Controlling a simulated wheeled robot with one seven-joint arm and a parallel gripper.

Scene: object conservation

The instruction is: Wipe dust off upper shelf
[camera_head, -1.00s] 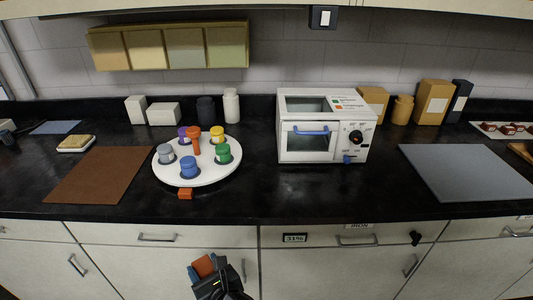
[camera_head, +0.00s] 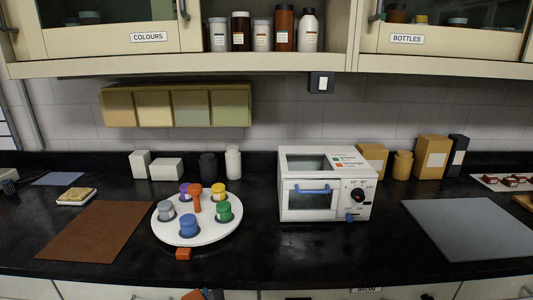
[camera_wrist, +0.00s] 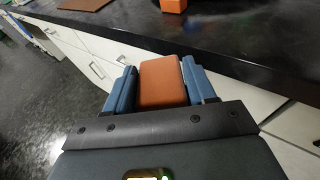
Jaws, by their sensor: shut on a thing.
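The upper shelf (camera_head: 270,52) is an open bay between two wall cabinets at the top of the head view. Several labelled bottles and jars, including a brown bottle (camera_head: 284,28), stand on it. I cannot make out dust there. My gripper (camera_wrist: 158,68) is shut on an orange-brown block (camera_wrist: 162,88), which sits between its blue fingers in the wrist view. In the head view only a sliver of the block and gripper shows at the bottom edge, in front of the counter and well below the shelf.
Cabinets labelled COLOURS (camera_head: 110,38) and BOTTLES (camera_head: 450,42) flank the shelf. On the black counter (camera_head: 265,245) stand a white round tray with coloured jars (camera_head: 197,235), a white oven (camera_head: 325,205), a brown mat (camera_head: 97,230) and a grey mat (camera_head: 470,228).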

